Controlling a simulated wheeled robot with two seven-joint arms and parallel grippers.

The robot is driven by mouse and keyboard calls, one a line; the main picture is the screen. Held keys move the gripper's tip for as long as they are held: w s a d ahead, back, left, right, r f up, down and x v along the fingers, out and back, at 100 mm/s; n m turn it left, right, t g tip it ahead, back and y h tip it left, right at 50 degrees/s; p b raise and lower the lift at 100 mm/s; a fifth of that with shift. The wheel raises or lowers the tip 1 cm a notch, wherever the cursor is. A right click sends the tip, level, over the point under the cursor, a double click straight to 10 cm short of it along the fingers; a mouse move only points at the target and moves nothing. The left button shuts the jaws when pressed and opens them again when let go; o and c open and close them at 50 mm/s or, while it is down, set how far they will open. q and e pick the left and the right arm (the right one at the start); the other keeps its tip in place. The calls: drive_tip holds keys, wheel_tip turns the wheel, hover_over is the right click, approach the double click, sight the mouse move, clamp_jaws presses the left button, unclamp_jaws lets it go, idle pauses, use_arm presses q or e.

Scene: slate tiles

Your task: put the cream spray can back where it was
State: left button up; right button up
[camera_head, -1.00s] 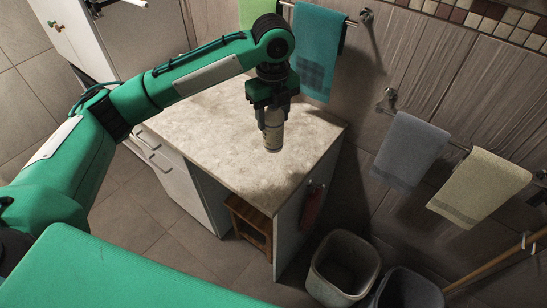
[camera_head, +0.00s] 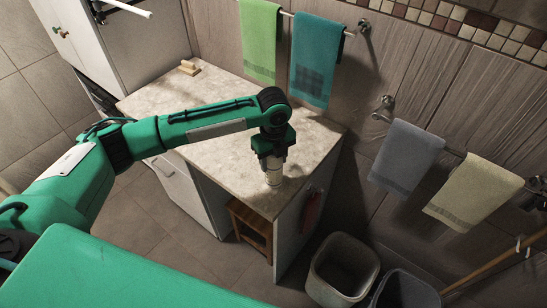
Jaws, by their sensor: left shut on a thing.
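The cream spray can (camera_head: 273,170) is upright at the right part of the stone-topped counter (camera_head: 215,155), near its front right edge. My left gripper (camera_head: 272,152) points down from above and is shut on the can's upper part, which its fingers hide. The can's bottom looks to be on or just above the counter top; I cannot tell which. My right gripper is not in view.
A small tan block-like item (camera_head: 189,68) lies at the counter's back left. Green (camera_head: 261,40) and teal (camera_head: 317,70) towels hang behind the counter. A wooden stool (camera_head: 250,225) is under it. Grey bins (camera_head: 342,268) stand on the floor at right.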

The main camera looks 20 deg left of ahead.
use_arm(q)
drive_tip(key=o, duration=1.3)
drive_tip(key=shift+f, duration=0.1)
drive_tip(key=shift+r, duration=0.5)
wheel_tip(320, 180, up, 11)
drive_tip(key=b, duration=0.2)
drive_tip(key=shift+r+b, duration=0.2)
drive_tip(key=shift+b, duration=0.2)
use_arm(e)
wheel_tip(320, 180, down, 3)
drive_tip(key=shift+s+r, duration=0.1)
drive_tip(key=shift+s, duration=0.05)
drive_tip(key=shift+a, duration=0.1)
